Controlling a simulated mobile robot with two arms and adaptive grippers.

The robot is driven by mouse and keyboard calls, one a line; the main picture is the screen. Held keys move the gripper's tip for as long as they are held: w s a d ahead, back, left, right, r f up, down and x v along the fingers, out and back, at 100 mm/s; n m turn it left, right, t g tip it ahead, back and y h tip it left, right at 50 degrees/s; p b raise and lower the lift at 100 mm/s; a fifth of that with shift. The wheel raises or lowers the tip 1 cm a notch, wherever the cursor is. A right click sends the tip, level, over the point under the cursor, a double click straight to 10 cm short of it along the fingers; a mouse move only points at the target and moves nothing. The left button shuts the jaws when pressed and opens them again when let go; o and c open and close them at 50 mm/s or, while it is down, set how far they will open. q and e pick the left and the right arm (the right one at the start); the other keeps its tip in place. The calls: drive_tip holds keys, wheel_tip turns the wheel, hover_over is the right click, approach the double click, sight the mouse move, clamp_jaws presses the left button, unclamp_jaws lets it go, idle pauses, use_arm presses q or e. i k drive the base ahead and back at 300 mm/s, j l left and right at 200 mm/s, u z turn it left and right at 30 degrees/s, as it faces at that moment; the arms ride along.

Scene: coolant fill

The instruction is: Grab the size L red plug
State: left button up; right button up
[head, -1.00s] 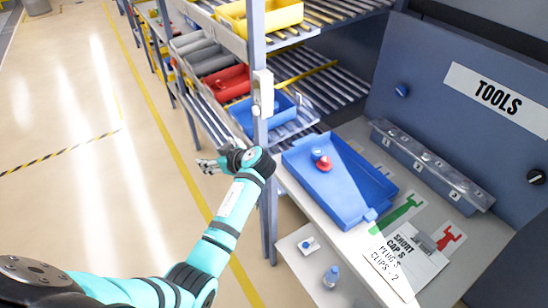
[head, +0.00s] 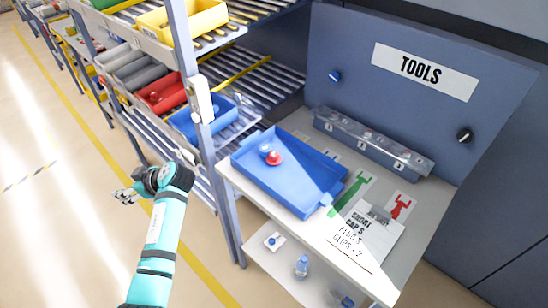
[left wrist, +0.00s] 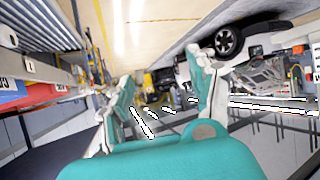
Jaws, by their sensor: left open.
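A red round piece (head: 274,158) lies in the blue tray (head: 305,200) on the workbench, close beside a blue-grey round piece (head: 265,149). The red piece looks like a plug, but its size mark cannot be read. My left gripper (head: 126,195) is open and empty over the aisle, left of the shelf post and well away from the tray. In the left wrist view its two fingers (left wrist: 163,95) stand apart with nothing between them. My right gripper is not in view.
A clear compartment box (head: 372,142) with numbered sections stands behind the tray under the TOOLS panel. A paper sheet (head: 365,238) and red and green tool outlines lie right of the tray. A shelf post (head: 205,130) and bins stand left. A bottle (head: 302,266) stands on the lower shelf.

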sight(274, 159)
drive_tip(key=i+l, duration=0.1)
drive_tip(key=l, duration=1.55)
